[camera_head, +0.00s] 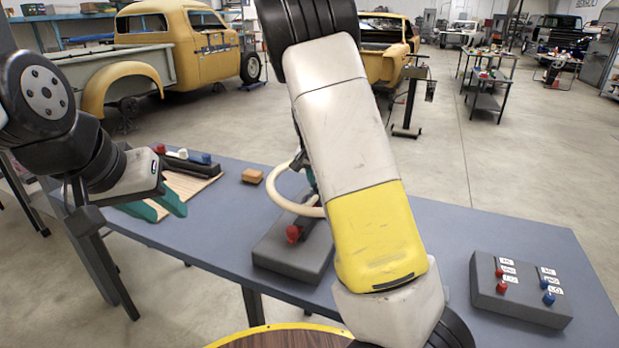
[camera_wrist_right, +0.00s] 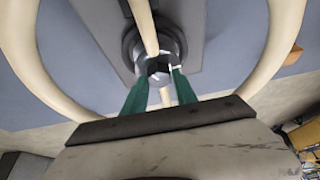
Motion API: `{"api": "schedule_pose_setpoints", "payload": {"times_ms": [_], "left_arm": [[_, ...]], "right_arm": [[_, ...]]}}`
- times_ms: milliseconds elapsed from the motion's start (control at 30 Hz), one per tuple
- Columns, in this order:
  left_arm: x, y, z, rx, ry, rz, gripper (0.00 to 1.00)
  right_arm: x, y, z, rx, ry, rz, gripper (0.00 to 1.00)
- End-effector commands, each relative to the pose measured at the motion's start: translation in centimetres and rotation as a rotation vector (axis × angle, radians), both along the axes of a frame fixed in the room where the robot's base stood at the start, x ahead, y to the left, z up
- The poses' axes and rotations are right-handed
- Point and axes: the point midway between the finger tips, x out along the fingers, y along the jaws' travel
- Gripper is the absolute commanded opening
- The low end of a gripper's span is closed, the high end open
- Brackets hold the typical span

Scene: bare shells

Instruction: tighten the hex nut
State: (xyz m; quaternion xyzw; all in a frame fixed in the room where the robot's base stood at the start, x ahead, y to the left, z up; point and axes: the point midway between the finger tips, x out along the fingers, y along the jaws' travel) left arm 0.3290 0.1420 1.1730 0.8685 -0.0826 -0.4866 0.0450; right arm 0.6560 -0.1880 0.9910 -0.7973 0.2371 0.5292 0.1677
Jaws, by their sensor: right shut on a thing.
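The hex nut (camera_wrist_right: 158,66) is a grey metal piece at the hub of a cream ring (camera_wrist_right: 258,80), in the right wrist view. A cream rod crosses in front of it. My right gripper (camera_wrist_right: 160,82) has its green fingers on both sides of the nut and is shut on it. In the head view the ring (camera_head: 277,190) stands by a grey block (camera_head: 290,258) with a red knob (camera_head: 293,233).
A blue-grey bench (camera_head: 440,235) carries a ribbed wooden board (camera_head: 188,186), an orange-brown block (camera_head: 252,176), and a grey box (camera_head: 515,303) with red and blue knobs at right. A round yellow-edged top (camera_head: 270,329) is at the front. The bench between the fixture and box is partly clear.

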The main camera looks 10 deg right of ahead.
Motion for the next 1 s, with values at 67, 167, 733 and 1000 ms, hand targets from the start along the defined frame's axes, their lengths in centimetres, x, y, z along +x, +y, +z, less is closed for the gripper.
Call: {"api": "schedule_pose_setpoints", "payload": {"times_ms": [67, 167, 733, 1000], "left_arm": [[0.00, 0.00, 0.00, 0.000, 0.000, 0.000, 0.36], [0.00, 0.00, 0.00, 0.000, 0.000, 0.000, 0.36], [0.00, 0.00, 0.00, 0.000, 0.000, 0.000, 0.36], [0.00, 0.00, 0.00, 0.000, 0.000, 0.000, 0.36]], "right_arm": [[0.10, 0.16, 0.00, -0.002, -0.001, -0.069, 0.00], [0.10, 0.19, -0.02, -0.002, 0.000, -0.164, 0.00], [0.31, 0.26, -0.02, 0.001, -0.002, -0.704, 0.00], [0.35, 0.27, -0.05, 0.002, -0.002, -0.916, 0.00]]}}
